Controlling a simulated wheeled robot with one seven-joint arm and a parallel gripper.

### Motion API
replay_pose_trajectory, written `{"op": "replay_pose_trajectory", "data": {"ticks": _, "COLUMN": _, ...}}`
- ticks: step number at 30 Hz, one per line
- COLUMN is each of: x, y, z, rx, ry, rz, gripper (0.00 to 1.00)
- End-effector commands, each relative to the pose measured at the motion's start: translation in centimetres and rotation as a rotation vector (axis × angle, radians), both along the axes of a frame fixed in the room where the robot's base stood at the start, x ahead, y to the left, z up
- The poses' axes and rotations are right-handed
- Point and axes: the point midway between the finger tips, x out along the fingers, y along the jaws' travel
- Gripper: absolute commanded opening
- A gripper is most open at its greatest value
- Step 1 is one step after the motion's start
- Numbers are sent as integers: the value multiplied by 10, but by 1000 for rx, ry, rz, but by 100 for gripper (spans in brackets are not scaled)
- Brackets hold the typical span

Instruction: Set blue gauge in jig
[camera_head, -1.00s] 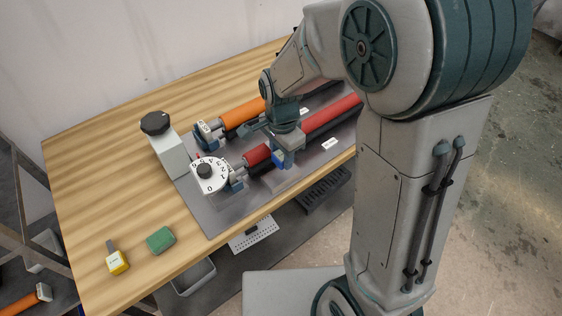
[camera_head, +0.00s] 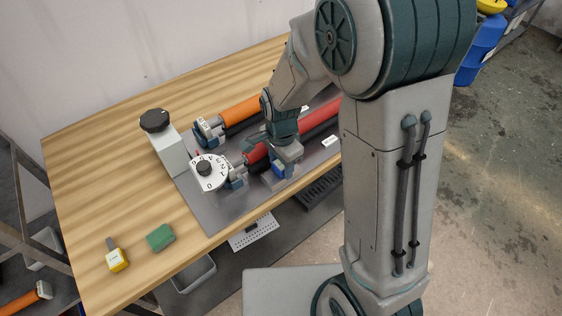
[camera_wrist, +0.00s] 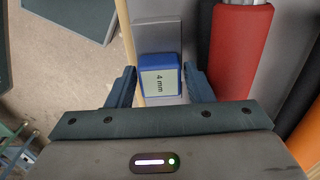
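The blue gauge (camera_wrist: 148,63) is a small block with a pale label reading "4 mm" in the wrist view. In the head view, it (camera_head: 279,171) shows below my gripper, near the front edge of the grey base plate (camera_head: 216,219). In the head view, my gripper (camera_head: 284,152) points down beside the red roller. A grey surface (camera_wrist: 157,30) lies beyond the gauge; I cannot tell whether it is the jig.
The red roller (camera_wrist: 240,55) is close to the right of my gripper. A white dial (camera_head: 211,174) and a grey block with a black knob (camera_head: 168,147) stand to the left. The yellow gauge (camera_head: 117,261) and a green block (camera_head: 160,238) lie on the wooden table (camera_head: 85,205).

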Motion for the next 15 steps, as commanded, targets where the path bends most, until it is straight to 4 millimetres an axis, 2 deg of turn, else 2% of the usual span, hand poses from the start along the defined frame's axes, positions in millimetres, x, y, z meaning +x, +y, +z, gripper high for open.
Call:
{"op": "replay_pose_trajectory", "data": {"ticks": 8, "x": 0, "y": 0, "z": 2, "rx": 0, "ry": 0, "rz": 0, "gripper": 47}}
{"op": "replay_pose_trajectory", "data": {"ticks": 12, "x": 1, "y": 0, "z": 13, "rx": 1, "ry": -3, "rz": 0, "gripper": 47}}
{"op": "replay_pose_trajectory", "data": {"ticks": 15, "x": 1, "y": 1, "z": 30, "rx": 3, "ry": -6, "rz": 0, "gripper": 47}}
